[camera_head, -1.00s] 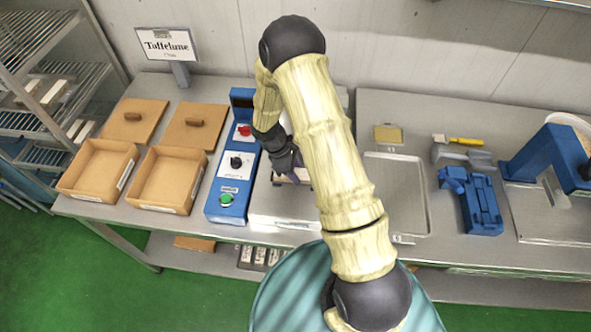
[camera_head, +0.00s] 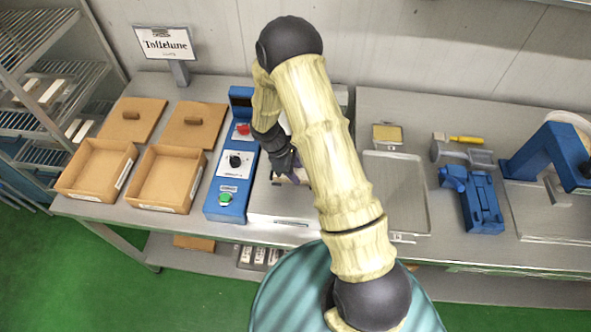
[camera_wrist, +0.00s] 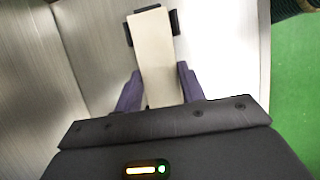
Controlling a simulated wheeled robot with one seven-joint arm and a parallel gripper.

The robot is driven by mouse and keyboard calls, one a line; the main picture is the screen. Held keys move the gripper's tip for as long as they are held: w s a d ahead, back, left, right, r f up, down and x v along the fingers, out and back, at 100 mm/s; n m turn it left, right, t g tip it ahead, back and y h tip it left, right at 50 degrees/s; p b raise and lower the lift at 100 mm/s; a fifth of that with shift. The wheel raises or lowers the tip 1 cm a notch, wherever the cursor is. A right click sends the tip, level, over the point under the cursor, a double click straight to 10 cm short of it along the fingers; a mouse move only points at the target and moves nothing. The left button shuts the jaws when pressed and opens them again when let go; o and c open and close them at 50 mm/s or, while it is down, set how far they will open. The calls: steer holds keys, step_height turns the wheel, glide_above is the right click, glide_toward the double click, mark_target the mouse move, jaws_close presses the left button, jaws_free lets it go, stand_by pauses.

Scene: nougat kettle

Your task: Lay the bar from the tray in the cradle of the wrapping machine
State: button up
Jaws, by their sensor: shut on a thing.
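A cream, flat bar (camera_wrist: 153,50) lies lengthwise between the two purple fingers of my gripper (camera_wrist: 158,86) in the wrist view. My gripper is shut on it. The bar's far end sits between two small black side pieces (camera_wrist: 174,22) of the wrapping machine's cradle; whether it rests on the cradle I cannot tell. In the head view my gripper (camera_head: 290,178) is low over the machine's pale steel top (camera_head: 272,212), and my arm hides much of it. The machine's blue control panel (camera_head: 232,180) stands to the left. The metal tray (camera_head: 408,205) at right shows no bar on its visible part.
Two open cardboard boxes (camera_head: 164,205) and two lids (camera_head: 193,130) lie left of the blue panel. A sign (camera_head: 164,43) stands behind. A blue device (camera_head: 476,205), a yellow-handled tool (camera_head: 465,140) and a larger blue machine (camera_head: 550,160) are at right.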

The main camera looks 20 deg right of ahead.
steer(key=shift+f, duration=0.2)
stand_by(0.3)
steer(key=o, duration=1.2)
steer(key=shift+w, duration=0.1)
steer(key=shift+c, duration=0.2)
steer(key=o, duration=0.4)
steer(key=shift+r+p, duration=2.8)
steer(key=shift+r, duration=1.2)
steer(key=shift+r, duration=0.1)
